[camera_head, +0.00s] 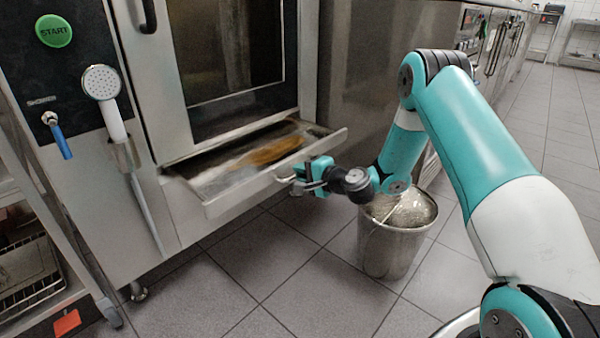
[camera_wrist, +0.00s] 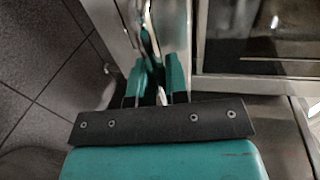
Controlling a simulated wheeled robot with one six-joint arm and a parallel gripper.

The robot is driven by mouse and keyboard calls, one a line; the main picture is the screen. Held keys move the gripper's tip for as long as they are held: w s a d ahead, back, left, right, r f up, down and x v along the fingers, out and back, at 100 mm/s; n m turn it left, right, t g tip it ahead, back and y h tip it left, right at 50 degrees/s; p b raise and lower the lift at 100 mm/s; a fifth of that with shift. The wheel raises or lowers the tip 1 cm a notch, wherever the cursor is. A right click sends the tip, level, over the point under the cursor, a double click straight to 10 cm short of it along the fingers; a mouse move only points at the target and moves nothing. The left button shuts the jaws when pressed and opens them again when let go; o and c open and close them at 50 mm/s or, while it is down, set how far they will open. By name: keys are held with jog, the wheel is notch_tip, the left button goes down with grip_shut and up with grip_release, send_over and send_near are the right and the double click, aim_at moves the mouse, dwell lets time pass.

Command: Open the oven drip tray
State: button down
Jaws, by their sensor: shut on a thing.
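The oven drip tray (camera_head: 215,205) is a shallow steel drawer below the oven door. It is pulled part of the way out, and its inside shows with a brownish stain. My gripper (camera_head: 297,179) is at the right part of the tray's front, shut on the tray's handle (camera_head: 284,178). In the wrist view my gripper (camera_wrist: 156,88) has its teal fingers around the metal handle (camera_wrist: 150,40) beside the tray's front. The fingers hide part of the handle.
The oven (camera_head: 225,60) with a glass door stands above the tray. A hand shower (camera_head: 103,90) hangs on its left panel. A metal bucket (camera_head: 392,240) stands on the floor under my forearm. The tiled floor (camera_head: 290,290) in front is clear.

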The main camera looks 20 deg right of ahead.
jog(key=shift+w+d, duration=0.1)
jog(key=shift+d, duration=0.05)
jog(key=c, duration=1.1)
grip_release()
jog(key=shift+a, duration=0.25)
jog(key=b+v, duration=0.1)
jog(key=v, duration=1.6)
jog(key=shift+d, duration=0.15)
